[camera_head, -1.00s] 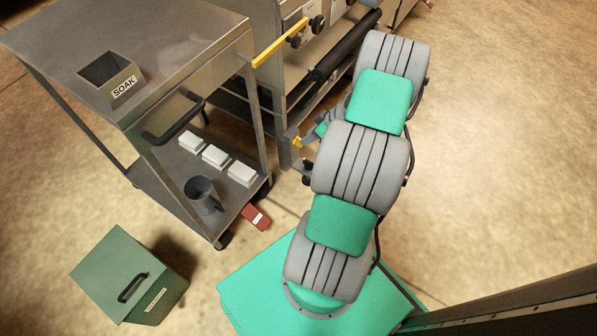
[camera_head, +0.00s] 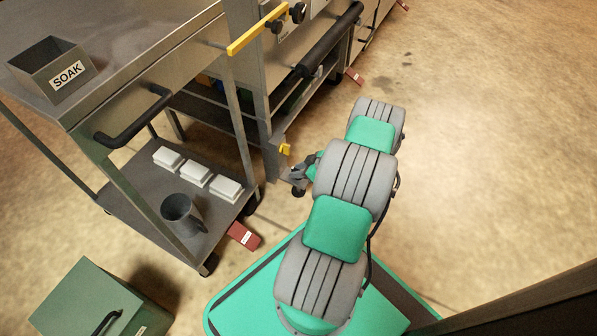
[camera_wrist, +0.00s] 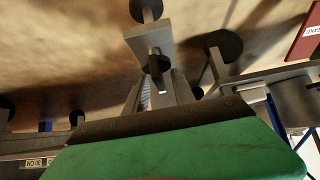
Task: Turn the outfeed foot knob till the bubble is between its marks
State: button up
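In the head view my gripper (camera_head: 297,174) is low beside the near corner leg of the steel machine, just below a small yellow piece (camera_head: 285,149). A dark round foot part (camera_head: 298,190) shows just under it. In the wrist view, grey finger-like parts rise beyond a green edge, around a dark knob-like part (camera_wrist: 158,65) below a grey bracket (camera_wrist: 150,42). Whether they touch the knob I cannot tell. A black disc foot (camera_wrist: 145,10) is beyond the bracket. I cannot make out the bubble or its marks in either view.
A steel cart (camera_head: 75,113) stands left, with a SOAK bin (camera_head: 50,70), white blocks (camera_head: 197,173) and a dark mug (camera_head: 180,214). A red tag block (camera_head: 243,235) lies by its wheel. A green box (camera_head: 85,305) is at lower left. Floor at right is clear.

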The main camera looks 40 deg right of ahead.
jog(key=shift+c, duration=0.3)
grip_shut()
jog(key=shift+m, duration=0.3)
